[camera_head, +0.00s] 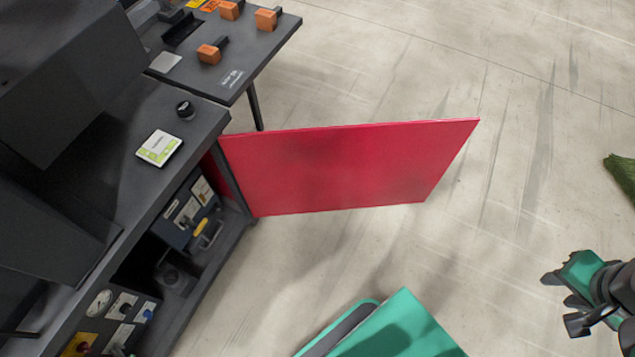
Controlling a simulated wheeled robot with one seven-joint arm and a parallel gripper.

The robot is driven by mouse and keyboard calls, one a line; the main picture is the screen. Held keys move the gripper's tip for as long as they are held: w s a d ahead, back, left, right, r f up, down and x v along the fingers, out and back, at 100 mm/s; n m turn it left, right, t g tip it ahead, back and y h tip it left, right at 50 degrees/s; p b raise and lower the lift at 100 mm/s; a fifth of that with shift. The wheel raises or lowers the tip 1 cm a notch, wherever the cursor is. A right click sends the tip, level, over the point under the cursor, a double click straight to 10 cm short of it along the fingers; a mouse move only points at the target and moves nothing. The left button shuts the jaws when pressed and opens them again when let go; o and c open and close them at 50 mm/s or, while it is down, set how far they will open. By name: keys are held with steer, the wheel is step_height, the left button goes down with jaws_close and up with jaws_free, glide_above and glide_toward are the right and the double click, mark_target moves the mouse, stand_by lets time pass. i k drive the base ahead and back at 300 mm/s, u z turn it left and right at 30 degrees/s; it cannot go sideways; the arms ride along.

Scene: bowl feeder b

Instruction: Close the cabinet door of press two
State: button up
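A red cabinet door (350,165) stands wide open, swung out from the dark cabinet (215,125) on the left. Its hinge side is at the cabinet's far front corner, and its free edge points right over the floor. The open cabinet shows gauges, switches and a yellow-handled part inside. No label naming the press can be read. My gripper (556,300) is at the lower right edge, well apart from the door and partly cut off by the frame. Its fingers look spread, with nothing seen between them.
A dark table (262,48) with several orange-and-black parts stands beyond the cabinet. A white-green device (160,148) and a black knob (185,110) are on the cabinet top. A green object (622,172) lies at the right edge. Concrete floor (530,130) right of the door is clear.

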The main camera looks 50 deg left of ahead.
mark_target(337, 168)
steer(key=u, duration=0.25)
steer(key=i, duration=4.35)
steer(key=u, duration=1.35)
steer(key=i, duration=1.45)
steer(key=u, duration=4.25)
steer(key=i, duration=1.25)
